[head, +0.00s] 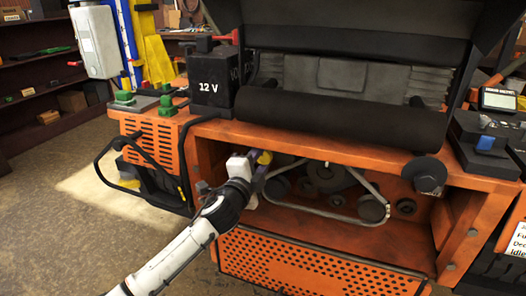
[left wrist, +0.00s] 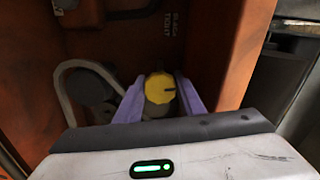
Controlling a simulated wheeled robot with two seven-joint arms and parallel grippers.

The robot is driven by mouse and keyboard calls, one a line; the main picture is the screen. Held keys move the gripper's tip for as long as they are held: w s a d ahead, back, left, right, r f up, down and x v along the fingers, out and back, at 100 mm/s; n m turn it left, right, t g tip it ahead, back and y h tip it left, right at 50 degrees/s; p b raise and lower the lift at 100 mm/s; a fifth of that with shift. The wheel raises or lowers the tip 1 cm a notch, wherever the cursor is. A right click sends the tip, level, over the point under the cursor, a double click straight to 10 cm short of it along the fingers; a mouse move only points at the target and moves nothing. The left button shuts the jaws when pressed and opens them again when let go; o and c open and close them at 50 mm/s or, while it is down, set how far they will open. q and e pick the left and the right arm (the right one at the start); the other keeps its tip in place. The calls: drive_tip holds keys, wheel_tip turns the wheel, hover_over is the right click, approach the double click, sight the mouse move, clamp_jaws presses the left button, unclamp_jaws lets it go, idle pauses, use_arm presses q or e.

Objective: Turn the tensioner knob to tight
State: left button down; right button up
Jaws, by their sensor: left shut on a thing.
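The yellow tensioner knob (left wrist: 158,87) sits inside the open orange housing. It shows a dark pointer mark toward the right in the left wrist view. My left gripper (left wrist: 160,94) is shut on it, one purple finger on each side. In the head view, the left gripper (head: 258,172) reaches into the left end of the housing, and a bit of the yellow knob (head: 265,157) shows past it. SLACK and TIGHT lettering (left wrist: 172,22) is on the wall above the knob, seen sideways. My right gripper is not in view.
A pale belt (head: 340,214) runs around dark pulleys right of the gripper. The housing's upper edge (head: 330,151) and left wall surround the arm closely. A 12 V battery (head: 212,83) stands above left. A black hose (head: 102,165) loops at the left side.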

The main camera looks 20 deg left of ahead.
use_arm(q)
drive_tip(key=shift+m+p, duration=0.45)
drive_tip(key=shift+m, duration=0.65)
drive_tip(key=c, duration=1.2)
unclamp_jaws()
drive_tip(key=shift+s, duration=0.1)
drive_tip(key=s, duration=1)
drive_tip(key=shift+d, duration=0.4)
